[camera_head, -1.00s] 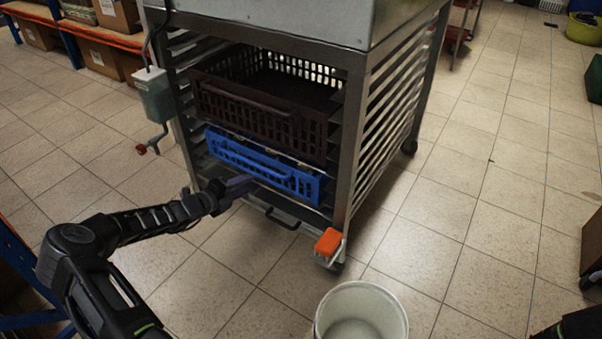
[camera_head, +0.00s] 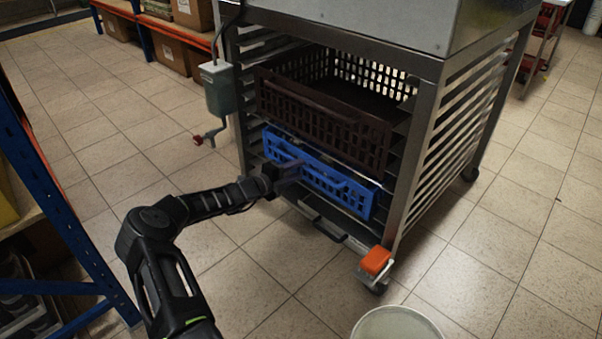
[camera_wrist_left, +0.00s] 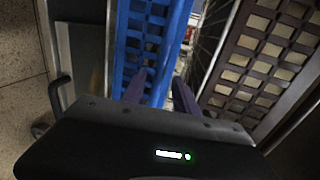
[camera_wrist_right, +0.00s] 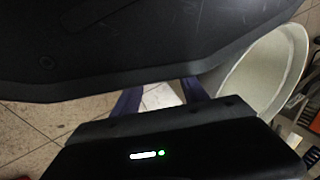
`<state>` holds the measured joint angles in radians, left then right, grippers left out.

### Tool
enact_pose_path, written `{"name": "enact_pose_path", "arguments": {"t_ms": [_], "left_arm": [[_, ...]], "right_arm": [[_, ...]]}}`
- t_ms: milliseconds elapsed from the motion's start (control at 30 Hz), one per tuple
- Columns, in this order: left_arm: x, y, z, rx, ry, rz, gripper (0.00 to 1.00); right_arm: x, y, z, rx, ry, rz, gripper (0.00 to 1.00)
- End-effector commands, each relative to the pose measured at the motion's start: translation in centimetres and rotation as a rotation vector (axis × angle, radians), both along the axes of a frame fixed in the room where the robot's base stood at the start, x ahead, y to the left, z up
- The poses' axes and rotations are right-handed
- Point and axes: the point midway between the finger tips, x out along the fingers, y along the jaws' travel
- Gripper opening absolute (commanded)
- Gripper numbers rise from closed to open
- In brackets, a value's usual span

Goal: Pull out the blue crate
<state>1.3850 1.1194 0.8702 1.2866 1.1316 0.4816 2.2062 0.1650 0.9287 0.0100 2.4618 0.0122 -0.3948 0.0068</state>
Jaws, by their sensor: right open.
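The blue crate (camera_head: 318,174) sits low in the metal rack, just below a dark brown crate (camera_head: 322,122). Its slotted front faces me. My left gripper (camera_head: 298,168) is at the crate's front, near its upper edge. In the left wrist view, the blue crate (camera_wrist_left: 150,40) is just ahead of the left gripper (camera_wrist_left: 160,88), whose two fingers are apart. One finger overlaps the slotted front and the other is near the rim; contact is unclear. My right gripper (camera_wrist_right: 160,95) shows only in its wrist view, open and empty above the floor.
A white bucket (camera_head: 397,325) stands in front. A blue-framed shelf (camera_head: 50,175) is close on the left. Floor right of the rack is clear.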

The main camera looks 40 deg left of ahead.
Motion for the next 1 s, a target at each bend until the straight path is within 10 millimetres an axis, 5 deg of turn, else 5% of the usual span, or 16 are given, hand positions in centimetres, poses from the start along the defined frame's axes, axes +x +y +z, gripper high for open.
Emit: {"name": "enact_pose_path", "arguments": {"t_ms": [200, 500, 1000], "left_arm": [[2.3, -0.2, -0.7, 0.000, 0.001, 0.000, 0.35], [2.5, -0.2, -0.5, -0.001, 0.001, 0.001, 0.35], [2.5, -0.2, -0.6, -0.001, 0.002, 0.000, 0.00]], "right_arm": [[0.2, 0.0, -1.2, 0.003, -0.002, -0.001, 0.51], [0.2, 0.0, -1.1, 0.003, -0.001, -0.001, 0.51], [0.2, 0.0, -1.1, 0.003, 0.000, -0.001, 0.51]]}}
